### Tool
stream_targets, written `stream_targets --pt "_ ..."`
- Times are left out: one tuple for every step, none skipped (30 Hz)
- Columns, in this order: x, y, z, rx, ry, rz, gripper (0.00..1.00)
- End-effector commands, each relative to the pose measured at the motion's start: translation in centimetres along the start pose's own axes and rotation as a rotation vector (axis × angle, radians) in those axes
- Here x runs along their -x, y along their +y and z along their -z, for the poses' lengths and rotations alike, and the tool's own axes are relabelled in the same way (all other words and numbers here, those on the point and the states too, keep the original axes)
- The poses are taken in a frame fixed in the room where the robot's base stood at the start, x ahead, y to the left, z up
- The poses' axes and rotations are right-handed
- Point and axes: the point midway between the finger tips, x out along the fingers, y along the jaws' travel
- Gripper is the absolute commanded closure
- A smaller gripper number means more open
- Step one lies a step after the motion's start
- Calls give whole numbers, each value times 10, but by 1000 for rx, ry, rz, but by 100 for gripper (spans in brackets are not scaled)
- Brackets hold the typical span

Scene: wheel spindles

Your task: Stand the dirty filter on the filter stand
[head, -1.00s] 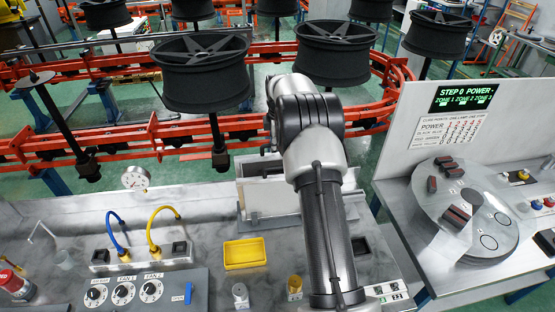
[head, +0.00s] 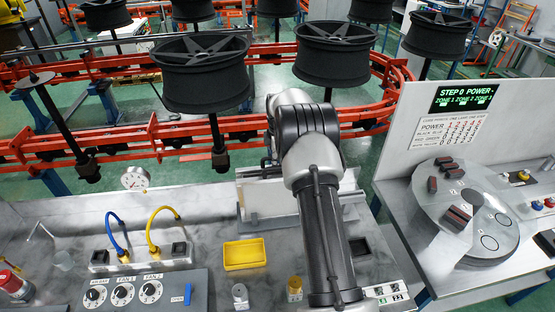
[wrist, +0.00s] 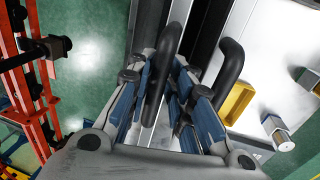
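My gripper (wrist: 162,100) points down in the wrist view, with its blue-padded fingers apart. A black bent handle (wrist: 168,60) lies between the fingers, and I see a gap beside it. A second black handle (wrist: 231,65) stands to the right, outside the fingers. In the head view my arm hides the gripper and these handles. A pale upright panel unit (head: 268,195) stands at the back of the bench, partly behind my arm. I cannot tell which part is the dirty filter or the filter stand.
A yellow tray (head: 245,254) and small bottles (head: 240,295) sit on the bench left of my arm. A control box (head: 150,292) and blue and yellow hoses (head: 158,230) are further left. A round fixture (head: 468,215) is on the right table. Wheels on spindles (head: 203,75) stand behind.

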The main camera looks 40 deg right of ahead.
Motion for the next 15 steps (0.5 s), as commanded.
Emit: stream_targets --pt "0 0 0 0 0 0 75" --pt "0 0 0 0 0 0 73" --pt "0 0 0 0 0 0 70" --pt "0 0 0 0 0 0 68" --pt "0 0 0 0 0 0 67" --pt "0 0 0 0 0 0 67" --pt "0 0 0 0 0 0 67" --pt "0 0 0 0 0 0 67" --pt "0 0 0 0 0 0 67" --pt "0 0 0 0 0 0 67" --pt "0 0 0 0 0 0 67" --pt "0 0 0 0 0 0 67" --pt "1 0 0 0 0 0 67" --pt "2 0 0 0 0 0 67" --pt "4 1 0 0 0 0 67"
